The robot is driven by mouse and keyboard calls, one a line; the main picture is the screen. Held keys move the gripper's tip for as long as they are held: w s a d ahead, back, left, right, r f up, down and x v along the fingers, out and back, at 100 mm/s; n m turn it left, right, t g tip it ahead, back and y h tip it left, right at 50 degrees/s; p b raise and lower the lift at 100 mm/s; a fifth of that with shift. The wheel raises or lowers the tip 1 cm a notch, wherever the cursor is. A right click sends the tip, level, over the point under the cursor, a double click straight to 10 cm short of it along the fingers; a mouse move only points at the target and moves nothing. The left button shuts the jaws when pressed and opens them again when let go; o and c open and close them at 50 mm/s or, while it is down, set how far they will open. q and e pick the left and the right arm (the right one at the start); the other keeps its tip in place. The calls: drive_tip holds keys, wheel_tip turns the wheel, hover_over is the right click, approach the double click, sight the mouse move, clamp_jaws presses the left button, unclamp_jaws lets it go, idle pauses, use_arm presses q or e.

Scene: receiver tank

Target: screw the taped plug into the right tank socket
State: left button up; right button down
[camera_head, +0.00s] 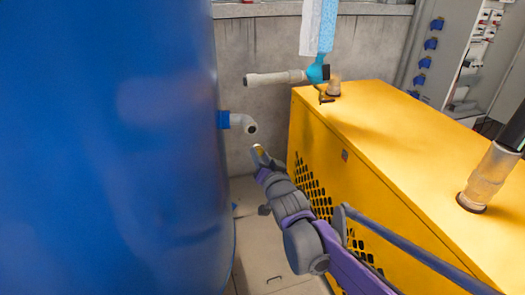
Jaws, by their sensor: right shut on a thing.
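The big blue tank (110,140) fills the left of the head view. On its right side a blue fitting (223,119) carries a short grey elbow pipe (242,122) with an open end facing right and down. I cannot tell whether this is the right tank socket. My right gripper (260,153), on a grey and purple arm, is just below and right of the elbow's end, apart from it in the picture. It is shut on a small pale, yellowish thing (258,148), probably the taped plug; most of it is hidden. My left gripper is not in view.
A yellow machine housing (400,140) with a perforated side stands close to the right of my arm. Above the elbow, a pale pipe (275,78) with a turquoise fitting (317,73) sticks out leftward. A concrete wall (262,50) stands behind. The floor gap is narrow.

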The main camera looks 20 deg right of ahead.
sight(252, 130)
drive_tip(key=shift+s+d+r+t, duration=0.1)
drive_tip(key=shift+s+r+t, duration=0.1)
drive_tip(key=shift+r, duration=0.4)
drive_tip(key=shift+s+d+r+t, duration=0.1)
drive_tip(key=shift+s+r+t, duration=0.1)
drive_tip(key=shift+r, duration=0.35)
drive_tip(key=shift+w+a+r, duration=0.1)
drive_tip(key=shift+w+r, duration=0.1)
drive_tip(key=shift+w, duration=1.1)
drive_tip(key=shift+w+a+r, duration=0.1)
drive_tip(key=shift+w+r, duration=0.1)
drive_tip(key=shift+w, duration=1.05)
drive_tip(key=shift+n, duration=0.3)
